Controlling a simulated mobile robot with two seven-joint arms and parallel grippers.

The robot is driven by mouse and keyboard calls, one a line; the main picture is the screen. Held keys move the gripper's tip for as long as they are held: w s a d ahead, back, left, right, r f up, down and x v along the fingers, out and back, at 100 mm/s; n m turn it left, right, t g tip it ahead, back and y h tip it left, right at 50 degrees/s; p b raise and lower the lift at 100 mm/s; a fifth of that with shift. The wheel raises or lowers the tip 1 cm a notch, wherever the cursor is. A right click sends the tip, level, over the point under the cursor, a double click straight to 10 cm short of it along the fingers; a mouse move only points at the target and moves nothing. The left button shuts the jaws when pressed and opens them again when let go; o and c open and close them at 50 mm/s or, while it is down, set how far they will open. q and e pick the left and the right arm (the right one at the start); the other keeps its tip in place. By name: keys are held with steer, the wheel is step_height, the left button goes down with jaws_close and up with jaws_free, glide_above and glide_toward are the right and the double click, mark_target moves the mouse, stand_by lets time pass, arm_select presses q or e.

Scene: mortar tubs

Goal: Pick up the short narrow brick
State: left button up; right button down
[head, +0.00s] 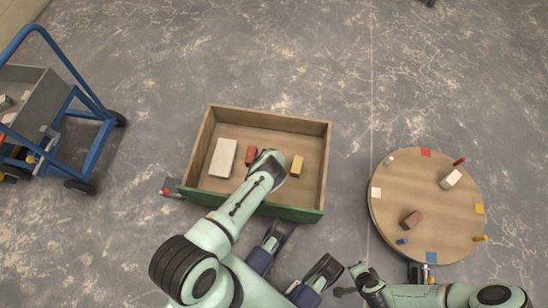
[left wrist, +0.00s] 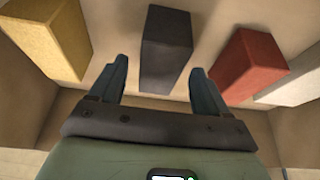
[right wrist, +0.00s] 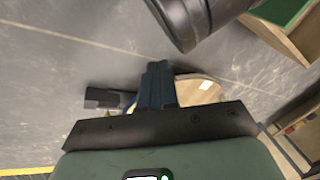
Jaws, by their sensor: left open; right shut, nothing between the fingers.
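A wooden box with a green front edge (head: 315,215) holds several bricks. A dark grey brick (left wrist: 166,45) stands between and just beyond the fingertips of my open left gripper (left wrist: 158,75); whether they touch it I cannot tell. A yellow brick (left wrist: 48,40) is to its left and a red brick (left wrist: 250,65) to its right in the left wrist view, with a white brick (left wrist: 297,85) at the edge. In the head view my left arm hides the dark brick. The white (head: 222,158), red (head: 251,156) and yellow (head: 296,167) bricks show. My right gripper (right wrist: 156,75) is shut and empty.
A blue cart (head: 98,130) with a grey tub stands at left. Open floor lies between box and table.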

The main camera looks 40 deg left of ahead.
arm_select(q)
steer(key=shift+b+x, duration=0.9)
steer(key=shift+x, duration=0.2)
arm_select(e)
steer(key=s+f+g, duration=0.2)
steer(key=s+f, duration=0.2)
steer(key=s, duration=0.1)
steer(key=shift+d, duration=0.35)
steer(key=shift+f, duration=0.1)
arm_select(q)
steer(key=shift+w, duration=0.1)
steer(key=c, duration=1.4)
steer(key=shift+o, duration=0.2)
steer(key=shift+r, duration=0.1)
